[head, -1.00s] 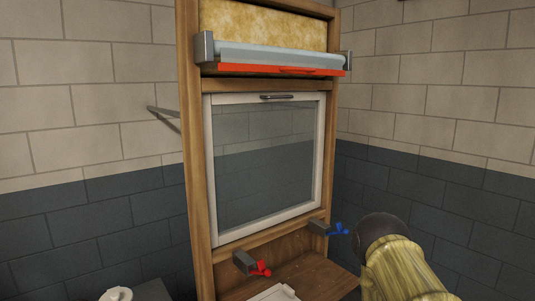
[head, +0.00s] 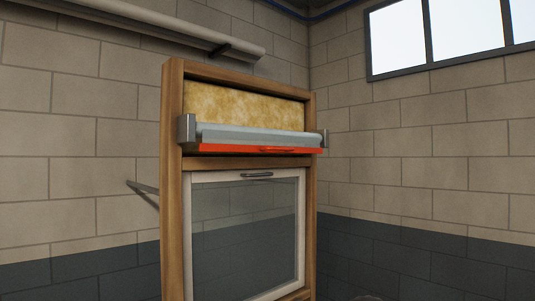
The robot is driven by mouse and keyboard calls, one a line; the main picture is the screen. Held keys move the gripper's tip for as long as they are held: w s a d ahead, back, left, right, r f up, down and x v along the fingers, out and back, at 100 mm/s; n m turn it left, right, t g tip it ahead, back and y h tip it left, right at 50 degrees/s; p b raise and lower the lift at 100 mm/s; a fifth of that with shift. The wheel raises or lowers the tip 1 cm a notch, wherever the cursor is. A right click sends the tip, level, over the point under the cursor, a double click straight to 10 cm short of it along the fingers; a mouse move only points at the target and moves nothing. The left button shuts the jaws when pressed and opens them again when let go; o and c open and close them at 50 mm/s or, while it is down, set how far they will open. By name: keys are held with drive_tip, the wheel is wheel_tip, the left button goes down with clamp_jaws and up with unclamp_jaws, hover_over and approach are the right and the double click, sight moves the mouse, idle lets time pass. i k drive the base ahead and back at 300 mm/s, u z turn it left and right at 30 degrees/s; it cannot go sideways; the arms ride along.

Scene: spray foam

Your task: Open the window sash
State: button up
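The window sash (head: 247,236) is a white-framed glass pane set in a tall wooden frame (head: 173,218). It looks shut, flush in the frame. A dark metal handle (head: 257,174) sits on the middle of its top rail. The sash's lower edge is near the bottom of the head view. My gripper is not in view; only a small dark bit of what may be my arm shows at the bottom edge.
Above the sash a grey roller with a red bar (head: 260,149) juts out between metal brackets (head: 187,131). Yellow insulation (head: 245,104) fills the frame's top. A thin bracket (head: 143,188) sticks out at left. A high wall window (head: 450,35) is at upper right.

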sight(188, 177)
drive_tip(key=u, duration=0.05)
drive_tip(key=k, duration=0.65)
drive_tip(key=z, duration=0.5)
drive_tip(key=i, duration=1.1)
drive_tip(key=u, duration=0.45)
